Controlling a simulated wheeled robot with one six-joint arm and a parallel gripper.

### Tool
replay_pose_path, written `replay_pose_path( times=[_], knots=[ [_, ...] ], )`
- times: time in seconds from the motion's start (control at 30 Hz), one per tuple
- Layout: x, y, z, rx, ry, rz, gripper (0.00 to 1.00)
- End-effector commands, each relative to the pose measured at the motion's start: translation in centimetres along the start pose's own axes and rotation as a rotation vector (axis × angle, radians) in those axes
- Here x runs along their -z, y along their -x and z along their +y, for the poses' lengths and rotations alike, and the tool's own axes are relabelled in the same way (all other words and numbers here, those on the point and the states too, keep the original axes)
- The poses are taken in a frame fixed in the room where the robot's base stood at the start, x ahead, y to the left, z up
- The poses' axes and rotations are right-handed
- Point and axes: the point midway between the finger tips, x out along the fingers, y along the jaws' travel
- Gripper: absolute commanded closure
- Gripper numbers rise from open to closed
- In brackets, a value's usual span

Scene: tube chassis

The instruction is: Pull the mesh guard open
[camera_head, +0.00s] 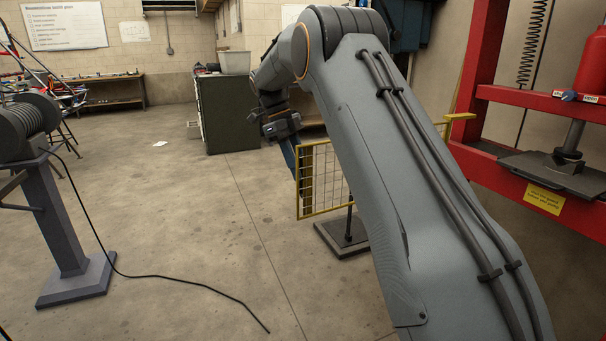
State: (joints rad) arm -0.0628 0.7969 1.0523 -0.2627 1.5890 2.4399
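The mesh guard (328,182) is a yellow frame with wire mesh, standing upright in the middle of the picture. My grey arm hides its middle; a yellow part also shows to the right of the arm, beside the red press (478,75). My gripper (302,192) points down at the guard's left end, with dark fingers overlapping the end bar. I cannot tell whether they touch or grip it. The fingers are small and overlap each other, so their opening does not show.
A grey pedestal with a spool (68,215) stands at the left; its black cable (190,284) trails over the floor. A dark base plate (343,240) with a post stands below the guard. A dark green cabinet (228,115) is behind. The floor left of the guard is mostly clear.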

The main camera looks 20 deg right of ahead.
Motion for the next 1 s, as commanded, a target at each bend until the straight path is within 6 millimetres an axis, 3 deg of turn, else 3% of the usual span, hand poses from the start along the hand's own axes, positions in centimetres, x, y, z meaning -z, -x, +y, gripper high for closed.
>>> replay_pose_path(
  times=[0.2,0.33,0.83,1.0],
  knots=[
    [-0.1,3.7,0.0,0.002,0.000,-0.002,0.72],
    [0.0,5.0,-0.1,0.002,-0.001,-0.001,0.72],
    [0.2,6.0,0.0,0.000,-0.001,0.000,0.72],
    [1.4,7.8,0.4,0.000,-0.001,0.000,0.72]
  ],
)
